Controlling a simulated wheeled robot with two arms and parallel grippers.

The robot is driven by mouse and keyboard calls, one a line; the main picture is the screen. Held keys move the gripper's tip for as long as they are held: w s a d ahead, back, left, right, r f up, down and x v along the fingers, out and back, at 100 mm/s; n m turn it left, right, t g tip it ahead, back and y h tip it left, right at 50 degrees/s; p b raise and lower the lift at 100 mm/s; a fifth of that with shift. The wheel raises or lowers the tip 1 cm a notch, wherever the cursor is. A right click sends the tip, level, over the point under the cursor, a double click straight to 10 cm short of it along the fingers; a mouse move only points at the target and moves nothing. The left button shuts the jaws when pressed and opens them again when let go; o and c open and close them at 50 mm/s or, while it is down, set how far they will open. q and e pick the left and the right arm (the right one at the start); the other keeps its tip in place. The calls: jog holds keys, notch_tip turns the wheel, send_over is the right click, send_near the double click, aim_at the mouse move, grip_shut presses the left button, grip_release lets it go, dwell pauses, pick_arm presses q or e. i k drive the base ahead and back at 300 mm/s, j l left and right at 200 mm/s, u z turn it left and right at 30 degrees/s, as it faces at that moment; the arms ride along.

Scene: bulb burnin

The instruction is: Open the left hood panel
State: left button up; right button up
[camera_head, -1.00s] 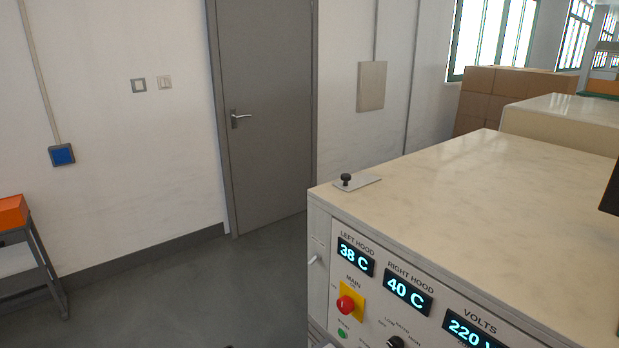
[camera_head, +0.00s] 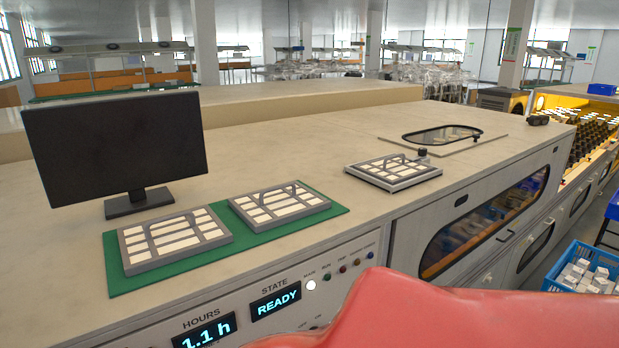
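A pale front panel with a long dark-rimmed window (camera_head: 484,222) is on the machine's front side at the right. It looks shut, and a small handle (camera_head: 507,236) is at its lower edge. Colourful items show dimly through the glass. Another panel with a smaller window (camera_head: 537,244) is farther right along the same front. A flat plate with an oval window (camera_head: 440,134) is in the machine's top. No label shows which of these is the left hood panel. Neither of my grippers is in view.
The machine's top (camera_head: 290,150) carries a black monitor (camera_head: 115,145), a green mat (camera_head: 118,282) with two slotted trays, and a third slotted tray (camera_head: 393,171). A READY display (camera_head: 276,301) is on the front. A blue crate (camera_head: 572,257) with white boxes stands at right.

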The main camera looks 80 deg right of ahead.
aim_at(413, 233)
jog(key=z, duration=3.8)
jog(key=u, duration=0.55)
jog(key=i+l+u, duration=0.2)
jog(key=l, duration=0.15)
jog(key=i+l+u, duration=0.1)
jog(key=l+u, duration=0.15)
jog(key=i+l+u, duration=0.2)
jog(key=l, duration=0.25)
jog(key=l+u, duration=0.2)
jog(key=l, duration=0.15)
jog(key=i+l, duration=0.1)
jog(key=l, duration=0.95)
jog(key=i+l+u, duration=0.1)
jog(key=l, duration=0.45)
jog(key=i, duration=0.55)
